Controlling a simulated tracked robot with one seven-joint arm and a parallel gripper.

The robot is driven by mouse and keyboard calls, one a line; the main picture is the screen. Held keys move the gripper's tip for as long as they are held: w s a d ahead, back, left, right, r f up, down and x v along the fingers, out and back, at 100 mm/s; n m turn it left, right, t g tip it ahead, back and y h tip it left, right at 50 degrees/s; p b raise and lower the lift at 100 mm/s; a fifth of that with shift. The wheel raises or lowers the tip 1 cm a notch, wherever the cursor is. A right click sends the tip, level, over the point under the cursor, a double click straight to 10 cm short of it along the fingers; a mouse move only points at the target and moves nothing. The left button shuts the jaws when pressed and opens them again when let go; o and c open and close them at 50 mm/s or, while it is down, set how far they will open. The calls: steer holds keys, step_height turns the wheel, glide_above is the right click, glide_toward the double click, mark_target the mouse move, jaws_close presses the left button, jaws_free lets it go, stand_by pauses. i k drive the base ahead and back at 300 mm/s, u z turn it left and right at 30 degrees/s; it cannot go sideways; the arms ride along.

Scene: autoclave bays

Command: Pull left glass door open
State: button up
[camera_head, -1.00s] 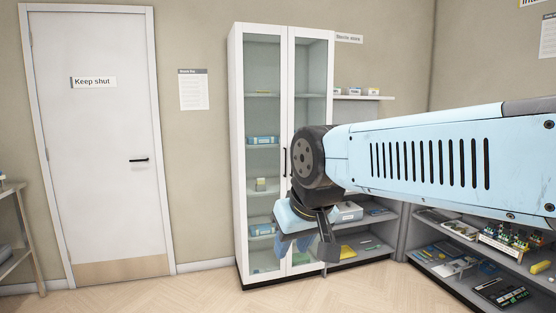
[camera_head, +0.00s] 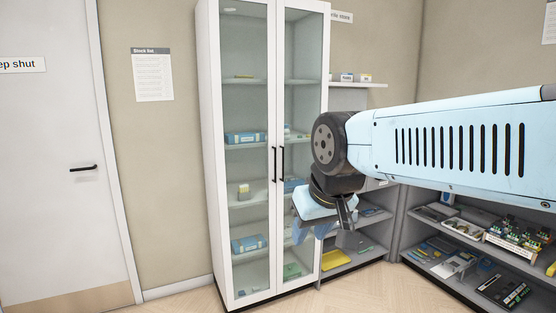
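A tall white cabinet with two glass doors stands against the wall. The left glass door (camera_head: 244,105) is shut, with a black vertical handle (camera_head: 274,163) on its right edge. The right glass door (camera_head: 301,100) is also shut, its black handle (camera_head: 282,164) close beside the left one. My gripper (camera_head: 328,236) hangs in front of the cabinet's right side, right of and lower than both handles, touching neither. It points down and appears empty. Its fingers are small and partly overlap the hand, so their opening is unclear.
Boxes stand on the shelves behind the glass. Open shelves with trays and electronics (camera_head: 515,240) stand at the right. A white room door (camera_head: 45,170) is at the left. The floor before the cabinet's left side looks clear.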

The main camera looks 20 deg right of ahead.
mark_target(232, 303)
steer(key=z, duration=0.2)
steer(key=i, duration=1.4)
steer(key=z, duration=0.25)
